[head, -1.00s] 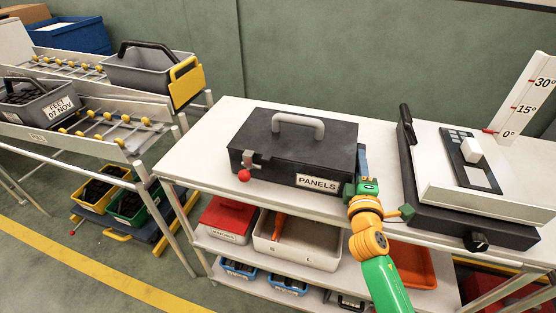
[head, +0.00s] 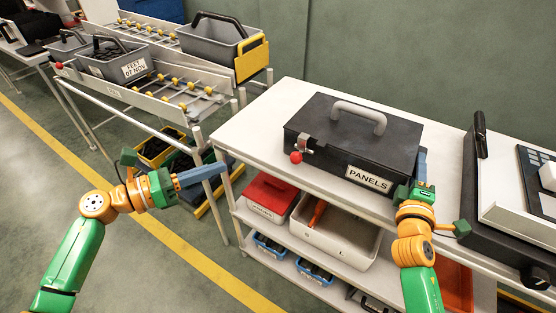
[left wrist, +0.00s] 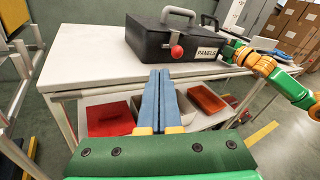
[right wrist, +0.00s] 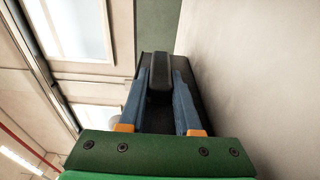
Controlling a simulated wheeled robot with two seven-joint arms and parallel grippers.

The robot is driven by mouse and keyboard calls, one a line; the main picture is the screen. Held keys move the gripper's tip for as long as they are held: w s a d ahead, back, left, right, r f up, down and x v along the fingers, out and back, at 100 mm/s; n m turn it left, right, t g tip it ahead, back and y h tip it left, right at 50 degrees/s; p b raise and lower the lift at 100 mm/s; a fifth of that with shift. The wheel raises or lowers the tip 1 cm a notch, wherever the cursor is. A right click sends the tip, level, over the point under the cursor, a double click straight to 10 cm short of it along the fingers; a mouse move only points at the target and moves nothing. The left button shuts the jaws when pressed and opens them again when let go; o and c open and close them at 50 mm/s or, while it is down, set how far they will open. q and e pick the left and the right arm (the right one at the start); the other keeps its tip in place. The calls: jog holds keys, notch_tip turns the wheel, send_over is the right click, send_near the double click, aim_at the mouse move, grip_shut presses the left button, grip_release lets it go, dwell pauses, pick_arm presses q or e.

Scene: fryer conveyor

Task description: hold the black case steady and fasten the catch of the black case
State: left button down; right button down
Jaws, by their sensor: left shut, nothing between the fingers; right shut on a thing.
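The black case (head: 350,139), with a grey top handle (head: 358,112) and a PANELS label, stands closed on the white table. Its catch (head: 305,147) is a small metal piece with a red knob (head: 296,157) at the front left, and the knob also shows in the left wrist view (left wrist: 176,51). I cannot tell exactly how the catch sits. My right gripper (head: 421,164) is shut on a dark part at the case's right end, also in the right wrist view (right wrist: 160,75). My left gripper (head: 226,171) is shut, empty, in front of the table's left end, apart from the case.
The white table (head: 262,119) has free room left of the case. A black-and-white device (head: 503,190) stands to the right. Shelves below hold a red box (head: 268,196) and a white bin (head: 335,237). A roller conveyor (head: 160,88) with grey crates is at the left.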

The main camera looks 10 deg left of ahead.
pick_arm(q)
jog(key=m, duration=0.1)
jog(key=s+d+r+m+g, duration=0.1)
jog(key=m, duration=0.1)
jog(key=s+m+g, duration=0.1)
jog(key=shift+d+r+m, duration=0.2)
jog(key=shift+d+m, duration=0.1)
jog(key=shift+w, duration=0.1)
jog(key=x, duration=1.4)
jog(key=shift+r, duration=0.1)
jog(key=shift+d, duration=0.1)
jog(key=shift+s+d, duration=0.25)
jog(key=shift+d, duration=0.45)
jog(key=shift+s+d, duration=0.25)
jog(key=shift+d, duration=0.5)
jog(key=shift+s+d, duration=0.25)
jog(key=shift+d, duration=0.45)
